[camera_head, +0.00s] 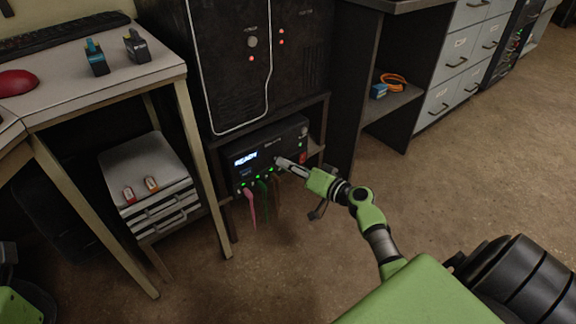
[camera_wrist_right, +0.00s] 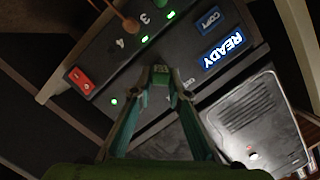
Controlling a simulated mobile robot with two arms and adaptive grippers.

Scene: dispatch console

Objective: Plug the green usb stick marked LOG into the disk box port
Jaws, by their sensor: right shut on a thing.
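The black disk box (camera_head: 290,138) sits on a low shelf under a tall dark cabinet, its blue display reading READY. It also shows in the wrist view (camera_wrist_right: 190,60), with a lit display, numbers 3 and 4, green lights and a red switch. My right gripper (camera_head: 283,163) is at the front face of the box. In the wrist view its fingers close on a small green piece, the usb stick (camera_wrist_right: 160,77); the LOG mark is not readable. The fingers hide most of the stick, and I cannot tell whether it is in a port. My left gripper is not in view.
Pink (camera_head: 251,208), green and brown strands hang below the box front. Two dark connectors (camera_head: 97,58) stand on the desk (camera_head: 75,95). The floor to the right is free.

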